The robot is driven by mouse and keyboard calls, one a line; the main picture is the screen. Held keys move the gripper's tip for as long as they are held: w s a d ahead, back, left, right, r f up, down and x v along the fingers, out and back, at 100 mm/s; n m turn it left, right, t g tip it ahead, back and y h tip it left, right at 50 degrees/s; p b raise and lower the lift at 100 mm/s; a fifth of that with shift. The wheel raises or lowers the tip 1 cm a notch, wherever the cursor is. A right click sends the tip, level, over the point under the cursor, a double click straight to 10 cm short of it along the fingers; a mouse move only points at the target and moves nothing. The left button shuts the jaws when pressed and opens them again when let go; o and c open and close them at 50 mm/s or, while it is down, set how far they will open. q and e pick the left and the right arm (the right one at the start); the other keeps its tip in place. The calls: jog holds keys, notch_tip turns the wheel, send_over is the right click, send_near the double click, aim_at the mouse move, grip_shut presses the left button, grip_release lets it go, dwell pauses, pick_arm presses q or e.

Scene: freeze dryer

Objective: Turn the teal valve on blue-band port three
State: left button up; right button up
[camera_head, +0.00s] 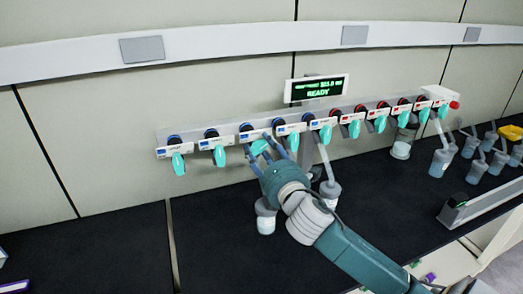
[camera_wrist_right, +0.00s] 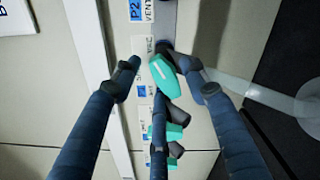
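A white manifold (camera_head: 223,142) runs across the wall, with a row of ports bearing teal valve handles. Several ports at the left have blue bands; those at the right have red bands. The third blue-band port from the left (camera_head: 246,128) has its teal valve (camera_head: 258,147) among the fingers of my right gripper (camera_head: 264,150). In the right wrist view this teal valve (camera_wrist_right: 168,80) sits tilted between the spread fingers of the right gripper (camera_wrist_right: 162,72). The right-hand finger is close to it or touching; a gap shows on the left. My left gripper is not in view.
A flask (camera_head: 265,217) stands below the right hand, and another flask (camera_head: 330,188) with a tube is just right of it. Several flasks (camera_head: 440,160) stand further right. A display (camera_head: 318,88) reads READY.

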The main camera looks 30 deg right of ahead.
jog(key=shift+s+a, duration=0.15)
jog(key=shift+s, duration=0.2)
jog(key=v, duration=0.7)
jog(key=shift+w, duration=0.1)
jog(key=shift+f, duration=0.1)
